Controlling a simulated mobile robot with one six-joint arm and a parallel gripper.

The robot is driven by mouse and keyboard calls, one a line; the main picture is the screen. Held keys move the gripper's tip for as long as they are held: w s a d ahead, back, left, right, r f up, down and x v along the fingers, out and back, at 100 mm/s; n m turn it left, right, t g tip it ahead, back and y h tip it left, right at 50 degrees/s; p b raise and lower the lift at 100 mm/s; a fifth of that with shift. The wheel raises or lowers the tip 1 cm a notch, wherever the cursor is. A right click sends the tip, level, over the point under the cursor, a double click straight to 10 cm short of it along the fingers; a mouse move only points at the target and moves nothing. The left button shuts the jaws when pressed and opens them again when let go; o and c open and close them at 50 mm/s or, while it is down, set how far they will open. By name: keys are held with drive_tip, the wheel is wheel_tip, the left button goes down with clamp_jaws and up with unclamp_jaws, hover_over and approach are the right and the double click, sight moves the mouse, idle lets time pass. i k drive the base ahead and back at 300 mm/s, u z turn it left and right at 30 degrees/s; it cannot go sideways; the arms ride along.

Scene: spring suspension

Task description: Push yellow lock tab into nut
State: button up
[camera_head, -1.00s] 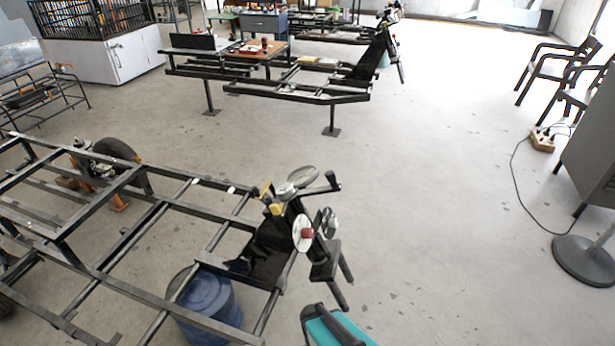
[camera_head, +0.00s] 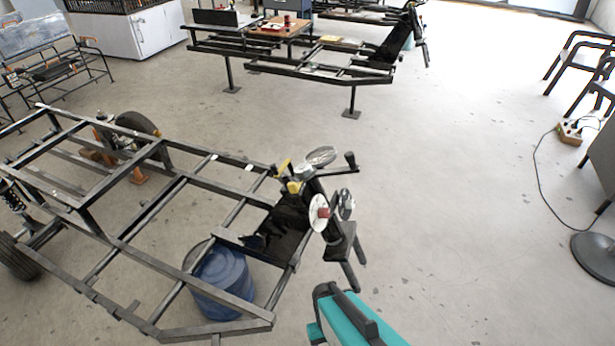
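A black metal vehicle frame (camera_head: 130,255) stands on the floor at left and centre. A dark coil-spring strut (camera_head: 12,196) shows at its left end, above a small tyre (camera_head: 20,260). I cannot make out a yellow lock tab or a nut there. Small yellow parts (camera_head: 294,187) sit by the handlebar (camera_head: 335,170) at the frame's right end; I cannot tell whether either is the lock tab. My gripper does not show. A teal and black object (camera_head: 362,322) is cut off by the bottom edge; I cannot tell what it is.
A blue drum (camera_head: 222,280) stands under the frame's right part. A second frame (camera_head: 320,72) and a wooden-topped table (camera_head: 285,32) stand behind. Black chairs (camera_head: 580,65), a power strip on the floor (camera_head: 570,133) with a cable, and a round base (camera_head: 597,258) are at right. The centre-right floor is clear.

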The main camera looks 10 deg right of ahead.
sight(294, 187)
drive_tip(key=u, duration=0.15)
drive_tip(key=k, duration=0.7)
drive_tip(key=u, duration=0.55)
drive_tip(key=k, duration=0.7)
drive_tip(key=u, duration=0.35)
drive_tip(key=i, duration=1.1)
drive_tip(key=u, duration=0.25)
